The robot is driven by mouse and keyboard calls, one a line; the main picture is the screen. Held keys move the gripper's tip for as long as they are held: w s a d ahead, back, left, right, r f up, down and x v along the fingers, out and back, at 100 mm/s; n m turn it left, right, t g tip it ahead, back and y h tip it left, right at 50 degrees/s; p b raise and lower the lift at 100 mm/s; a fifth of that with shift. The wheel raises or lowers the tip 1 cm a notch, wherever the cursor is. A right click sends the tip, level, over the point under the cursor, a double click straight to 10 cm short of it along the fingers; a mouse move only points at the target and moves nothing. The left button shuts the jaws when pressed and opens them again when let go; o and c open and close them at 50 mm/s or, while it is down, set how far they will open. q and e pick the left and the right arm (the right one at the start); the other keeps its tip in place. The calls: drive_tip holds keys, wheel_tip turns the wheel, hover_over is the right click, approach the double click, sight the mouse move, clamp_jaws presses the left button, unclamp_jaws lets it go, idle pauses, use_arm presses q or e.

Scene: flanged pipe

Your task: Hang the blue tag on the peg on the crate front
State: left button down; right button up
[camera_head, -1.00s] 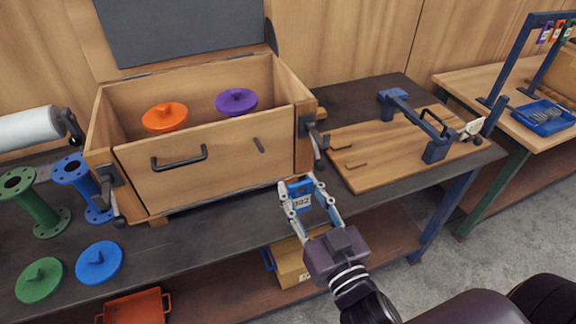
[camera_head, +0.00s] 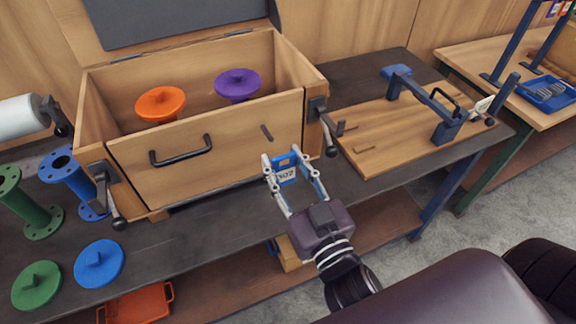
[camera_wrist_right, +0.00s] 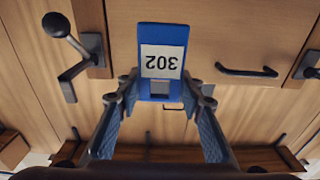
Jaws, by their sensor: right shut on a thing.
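The blue tag (camera_head: 286,171) with a white "302" label is held in my right gripper (camera_head: 283,163), whose fingers are shut on it. In the right wrist view the tag (camera_wrist_right: 162,30) stands between the fingertips (camera_wrist_right: 162,88), its label upside down. The wooden crate (camera_head: 215,140) stands open on the workbench. A short dark peg (camera_head: 267,132) sticks out of its front, right of the black handle (camera_head: 181,151). In the head view the tag is apart from the peg, below and right of it. I cannot make out the peg in the wrist view. My left gripper is not in view.
Orange (camera_head: 160,103) and purple (camera_head: 237,84) lids are in the crate. A latch lever (camera_head: 326,134) juts out at its right corner, close to my gripper. A board with a blue clamp frame (camera_head: 429,110) lies right. Flanged pipes and blue (camera_head: 99,264) and green lids lie left.

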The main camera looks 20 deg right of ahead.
sight(268, 136)
drive_tip(key=shift+w+p, duration=0.3)
drive_tip(key=shift+w, duration=1.35)
drive_tip(key=shift+w+a+f+p, duration=0.15)
drive_tip(key=shift+w+p, duration=0.45)
drive_tip(key=shift+w, duration=1.3)
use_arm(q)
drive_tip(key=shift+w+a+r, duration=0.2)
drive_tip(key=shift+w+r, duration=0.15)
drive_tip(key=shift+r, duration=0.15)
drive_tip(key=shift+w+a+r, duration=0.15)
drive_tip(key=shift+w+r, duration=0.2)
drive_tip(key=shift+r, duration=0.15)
use_arm(e)
drive_tip(key=shift+w+f, duration=0.2)
drive_tip(key=shift+w, duration=0.7)
drive_tip(key=o, duration=1)
